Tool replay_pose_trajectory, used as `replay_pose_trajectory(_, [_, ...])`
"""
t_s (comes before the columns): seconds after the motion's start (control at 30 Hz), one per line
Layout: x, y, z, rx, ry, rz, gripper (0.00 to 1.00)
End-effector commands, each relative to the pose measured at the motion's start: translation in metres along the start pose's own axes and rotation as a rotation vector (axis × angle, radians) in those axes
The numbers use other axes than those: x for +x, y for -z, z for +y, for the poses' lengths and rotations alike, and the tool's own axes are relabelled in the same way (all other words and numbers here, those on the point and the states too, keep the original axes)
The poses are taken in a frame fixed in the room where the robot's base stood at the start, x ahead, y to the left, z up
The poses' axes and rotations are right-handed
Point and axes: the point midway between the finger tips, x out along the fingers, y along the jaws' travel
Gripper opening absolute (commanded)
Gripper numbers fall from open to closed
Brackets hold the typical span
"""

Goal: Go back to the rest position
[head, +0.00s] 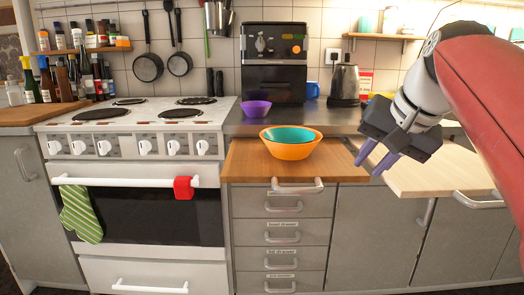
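My gripper (376,162) hangs at the right of the head view, at the end of my red arm, in front of the pale wooden board (440,172). Its two purple fingers point down and left with a gap between them. Nothing shows between the fingers. The gripper is apart from the orange bowl (290,152), which stands to its left on a brown pull-out board (250,170). A teal bowl (290,134) sits inside the orange bowl.
A purple bowl (255,108) stands on the counter behind. A white cooker (130,118) with a red block (184,187) on its oven handle is at left. A kettle (344,84) and a blue mug (312,90) stand at the back. Cabinet fronts lie below.

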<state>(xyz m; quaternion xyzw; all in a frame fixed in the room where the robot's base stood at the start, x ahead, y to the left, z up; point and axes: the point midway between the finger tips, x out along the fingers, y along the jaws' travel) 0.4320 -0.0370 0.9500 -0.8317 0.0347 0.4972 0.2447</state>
Motion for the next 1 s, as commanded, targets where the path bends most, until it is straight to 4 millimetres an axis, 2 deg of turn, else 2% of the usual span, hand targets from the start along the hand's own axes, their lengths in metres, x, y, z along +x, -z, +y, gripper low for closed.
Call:
replay_pose_trajectory(0.03, [0.009,-0.021,0.004,-0.027,-0.015,-0.003,0.24])
replay_pose_trajectory(0.17, [0.039,-0.074,0.022,-0.115,-0.066,0.0,0.24])
replay_pose_trajectory(0.3, [0.076,-0.136,0.049,-0.231,-0.119,0.0,0.24])
replay_pose_trajectory(0.4, [0.101,-0.176,0.07,-0.315,-0.151,0.001,0.24])
replay_pose_trajectory(0.5, [0.121,-0.208,0.088,-0.385,-0.172,0.001,0.24])
replay_pose_trajectory(0.6, [0.135,-0.228,0.101,-0.433,-0.186,0.0,0.24])
replay_pose_trajectory(0.7, [0.141,-0.238,0.107,-0.457,-0.193,0.001,0.24])
replay_pose_trajectory(1.0, [0.143,-0.24,0.109,-0.462,-0.195,-0.001,0.24])
